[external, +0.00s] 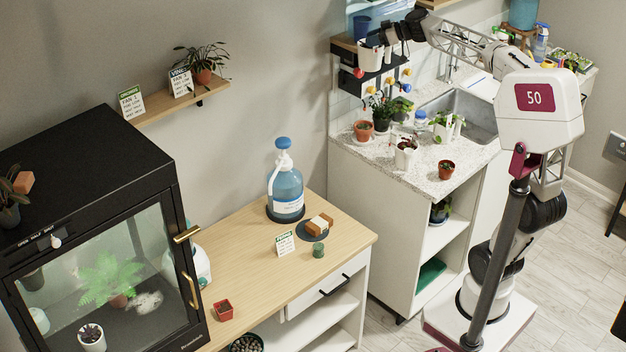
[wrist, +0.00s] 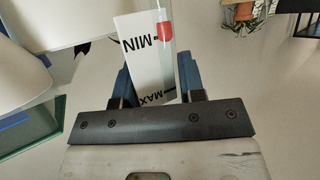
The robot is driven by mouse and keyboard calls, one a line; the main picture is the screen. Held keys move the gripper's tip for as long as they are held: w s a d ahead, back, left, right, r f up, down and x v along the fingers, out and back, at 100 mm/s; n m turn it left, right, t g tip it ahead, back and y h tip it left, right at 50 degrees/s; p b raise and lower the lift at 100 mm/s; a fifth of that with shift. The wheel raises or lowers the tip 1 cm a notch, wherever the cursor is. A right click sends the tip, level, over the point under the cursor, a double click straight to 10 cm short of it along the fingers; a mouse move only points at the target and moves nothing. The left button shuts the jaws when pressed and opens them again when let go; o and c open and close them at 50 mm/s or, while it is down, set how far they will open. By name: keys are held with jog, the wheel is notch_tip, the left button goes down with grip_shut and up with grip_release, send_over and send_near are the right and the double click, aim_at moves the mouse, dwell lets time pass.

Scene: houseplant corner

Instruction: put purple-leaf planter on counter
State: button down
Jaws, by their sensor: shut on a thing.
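In the external view my gripper (external: 393,38) is raised over the back of the counter (external: 428,172), beside the wall shelf. It is shut on a white planter (external: 370,58) and holds it up in front of the shelf. In the wrist view my gripper's blue fingers (wrist: 155,82) close around a white level gauge (wrist: 142,55) marked MIN and MAX, with a red marker. Another white planter (external: 404,157) with dark reddish leaves stands upright on the counter's front part.
The dark wall shelf (external: 346,62) is close to the held planter. The counter's front-right part has bare room.

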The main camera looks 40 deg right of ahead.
jog(key=s+d+f, duration=0.4)
jog(key=d+f, duration=0.4)
jog(key=f, duration=0.3)
jog(key=s+d+f+m+h, duration=0.1)
jog(key=s+d+f, duration=0.2)
jog(key=d+f, duration=0.5)
jog(key=s+d+f+t, duration=0.1)
jog(key=s+d+f, duration=0.3)
jog(key=d+f, duration=0.4)
notch_tip(320, 180, down, 7)
jog(key=shift+s+d+r+m, duration=0.1)
jog(key=shift+s+d+m, duration=0.2)
jog(key=shift+s, duration=0.05)
jog(key=shift+h, duration=0.3)
notch_tip(320, 180, down, 6)
jog(key=shift+f, duration=0.25)
jog(key=shift+f, duration=1.8)
jog(key=c, duration=0.7)
grip_release()
jog(key=shift+f, duration=0.1)
